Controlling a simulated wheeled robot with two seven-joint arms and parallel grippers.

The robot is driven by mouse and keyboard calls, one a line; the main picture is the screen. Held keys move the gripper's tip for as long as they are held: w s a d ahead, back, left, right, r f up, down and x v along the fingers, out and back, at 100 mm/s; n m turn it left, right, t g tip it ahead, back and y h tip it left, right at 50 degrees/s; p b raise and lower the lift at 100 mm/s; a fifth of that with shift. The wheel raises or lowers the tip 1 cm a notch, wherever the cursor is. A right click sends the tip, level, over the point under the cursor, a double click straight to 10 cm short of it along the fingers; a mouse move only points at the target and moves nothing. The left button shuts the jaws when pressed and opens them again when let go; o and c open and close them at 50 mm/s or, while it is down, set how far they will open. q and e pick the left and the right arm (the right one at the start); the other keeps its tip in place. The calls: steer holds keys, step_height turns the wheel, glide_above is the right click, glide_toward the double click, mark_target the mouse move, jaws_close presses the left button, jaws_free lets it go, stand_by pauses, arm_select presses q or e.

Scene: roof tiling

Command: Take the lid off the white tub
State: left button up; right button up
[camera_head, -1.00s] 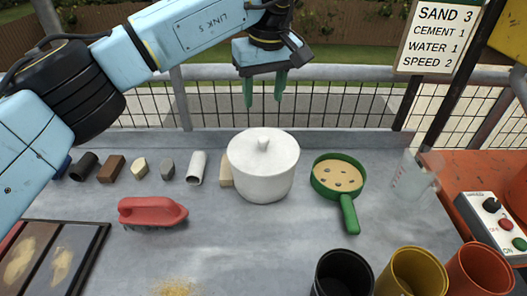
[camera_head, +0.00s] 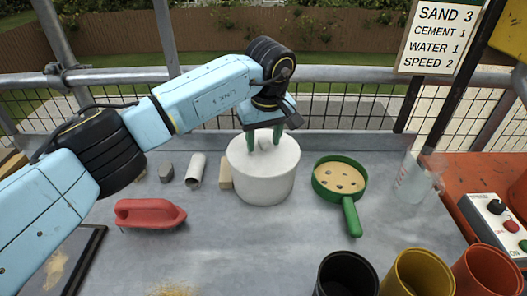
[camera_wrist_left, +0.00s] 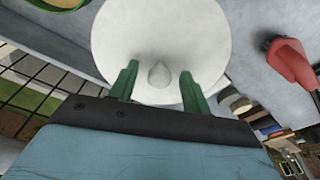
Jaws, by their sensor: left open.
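The white tub (camera_head: 263,187) stands on the grey table near the middle, with its round white lid (camera_head: 285,152) on top. In the left wrist view the lid (camera_wrist_left: 160,32) shows a small knob (camera_wrist_left: 159,75) in its middle. My left gripper (camera_head: 264,146) is directly above the lid, pointing down. Its green fingers (camera_wrist_left: 157,84) are open, one on each side of the knob, with a visible gap on both sides. The head view partly hides the knob behind the fingers. My right gripper is not in view.
A green sieve (camera_head: 324,188) with sand lies right of the tub. A red brush (camera_head: 150,213) lies to the left. A pale tube (camera_head: 196,169) and a wooden block (camera_head: 225,175) are close by on the left. Black, yellow (camera_head: 419,275) and red cups stand at the front right.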

arm_select(q)
steer(key=c, duration=1)
